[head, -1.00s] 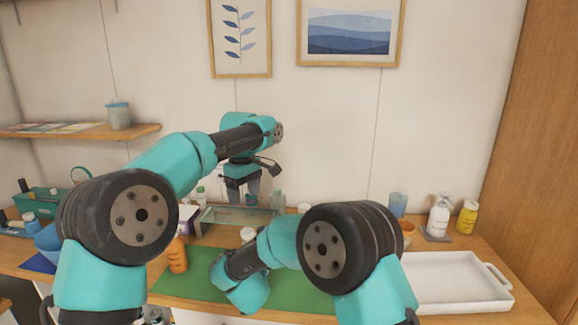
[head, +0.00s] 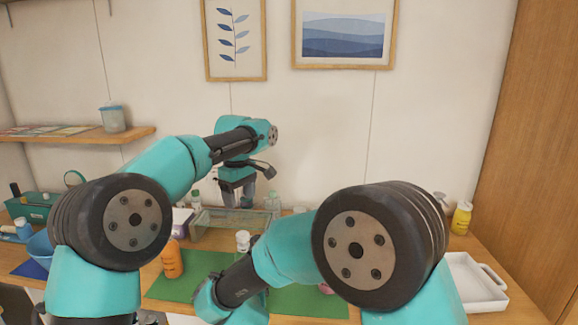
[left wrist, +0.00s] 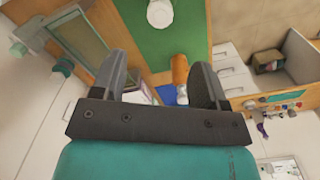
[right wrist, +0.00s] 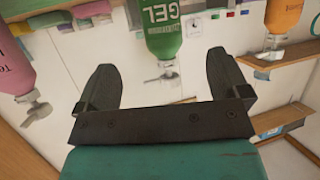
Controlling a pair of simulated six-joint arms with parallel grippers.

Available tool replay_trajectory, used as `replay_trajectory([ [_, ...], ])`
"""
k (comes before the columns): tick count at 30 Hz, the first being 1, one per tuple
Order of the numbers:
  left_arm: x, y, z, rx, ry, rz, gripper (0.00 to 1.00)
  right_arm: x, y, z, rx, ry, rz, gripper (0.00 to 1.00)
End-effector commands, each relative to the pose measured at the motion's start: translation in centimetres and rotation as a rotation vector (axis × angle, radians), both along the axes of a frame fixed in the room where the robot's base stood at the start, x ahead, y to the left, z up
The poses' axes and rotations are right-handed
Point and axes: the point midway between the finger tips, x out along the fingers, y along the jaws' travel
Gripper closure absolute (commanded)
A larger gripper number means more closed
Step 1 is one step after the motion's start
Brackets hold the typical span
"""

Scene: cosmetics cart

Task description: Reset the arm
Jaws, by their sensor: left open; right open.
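My left gripper (head: 247,194) hangs over the back of the table, near a low glass-topped stand. In the left wrist view its fingers (left wrist: 160,82) are spread with nothing between them. My right arm reaches down over the green mat, and its gripper is hidden in the head view. In the right wrist view the right gripper's fingers (right wrist: 162,72) are apart and empty. A green gel bottle (right wrist: 163,28) appears upside down beyond them, with a pink bottle (right wrist: 14,70) at left and an orange bottle (right wrist: 285,15) at right.
An orange bottle (head: 172,260) and a white-capped bottle (head: 243,241) stand around the green mat (head: 180,287). The glass-topped stand (head: 215,222) is behind. A white tray (head: 478,287) and a yellow bottle (head: 461,217) are at right. A blue bowl (head: 41,247) is at left.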

Motion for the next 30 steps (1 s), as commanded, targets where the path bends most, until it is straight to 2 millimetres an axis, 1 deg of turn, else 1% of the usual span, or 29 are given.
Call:
replay_trajectory([
  [4,0.0,0.0,0.0,0.000,0.000,0.000,0.33,-0.7,-0.1,0.3,0.000,0.000,0.001,0.06],
  [13,0.0,0.0,-0.1,0.000,0.000,-0.001,0.33,-0.6,-0.1,0.3,0.001,0.000,0.000,0.06],
  [16,0.4,0.3,-0.8,0.001,0.000,-0.015,0.33,-0.4,-0.6,0.4,0.009,0.004,-0.005,0.06],
  [17,0.6,0.5,-1.3,0.001,0.000,-0.023,0.33,-0.3,-0.9,0.5,0.016,0.007,-0.008,0.06],
  [20,1.6,1.5,-3.7,0.003,-0.001,-0.072,0.33,0.4,-2.4,0.8,0.046,0.020,-0.020,0.06],
  [23,2.8,3.0,-7.2,-0.005,-0.004,-0.148,0.33,1.0,-4.3,1.1,0.093,0.044,-0.033,0.06],
  [25,3.3,4.3,-10.0,-0.029,-0.010,-0.211,0.33,1.4,-5.5,1.2,0.135,0.070,-0.033,0.06],
  [27,3.3,5.4,-12.3,-0.078,-0.022,-0.270,0.33,1.4,-5.9,0.9,0.175,0.108,-0.012,0.06],
  [30,2.2,6.4,-14.3,-0.178,-0.052,-0.325,0.33,0.7,-5.0,0.0,0.226,0.180,0.041,0.06],
])
